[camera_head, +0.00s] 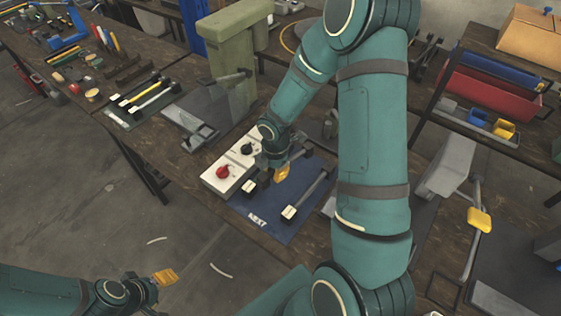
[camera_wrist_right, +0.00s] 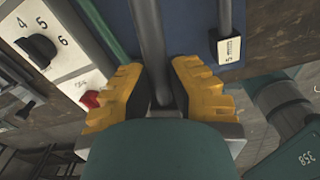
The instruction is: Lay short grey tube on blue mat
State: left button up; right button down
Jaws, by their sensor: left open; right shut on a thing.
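The blue mat (camera_head: 262,226), marked NEXT, lies on the brown workbench and also shows in the wrist view (camera_wrist_right: 190,25). My right gripper (camera_head: 272,176) is over its upper left part, with yellow fingers shut around a grey tube (camera_wrist_right: 150,40). A white tag (camera_head: 248,187) shows beside the gripper, in line with this tube. Whether the tube touches the mat cannot be told. A second grey tube (camera_head: 308,193) with a white tag lies roughly parallel on the mat, to the right. My left gripper (camera_head: 163,277) is open and empty over the floor, away from the bench.
A white control box (camera_head: 232,160) with a red button and black dial stands left of the mat. A green press (camera_head: 230,50) stands behind. Red and blue bins (camera_head: 490,95) are at right.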

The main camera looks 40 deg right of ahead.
aim_at(280, 192)
jog(key=shift+s+d+r+n+p, duration=0.15)
jog(key=shift+d+n, duration=0.3)
jog(key=shift+n, duration=0.2)
jog(key=shift+s+d+r+n+p, duration=0.1)
jog(key=shift+d+n+p, duration=0.05)
jog(key=shift+d+n, duration=0.4)
jog(key=shift+a, duration=0.1)
jog(key=shift+f+b, duration=0.15)
jog(key=shift+b, duration=0.15)
notch_tip(280, 192, down, 3)
jog(key=b, duration=0.2)
jog(key=shift+f+b, duration=0.2)
jog(key=shift+b, duration=0.15)
notch_tip(280, 192, down, 3)
jog(key=shift+r+b, duration=0.1)
jog(key=shift+b, duration=1.1)
jog(key=shift+f+b, duration=1.15)
jog(key=shift+f, duration=0.45)
jog(key=c, duration=1)
grip_release()
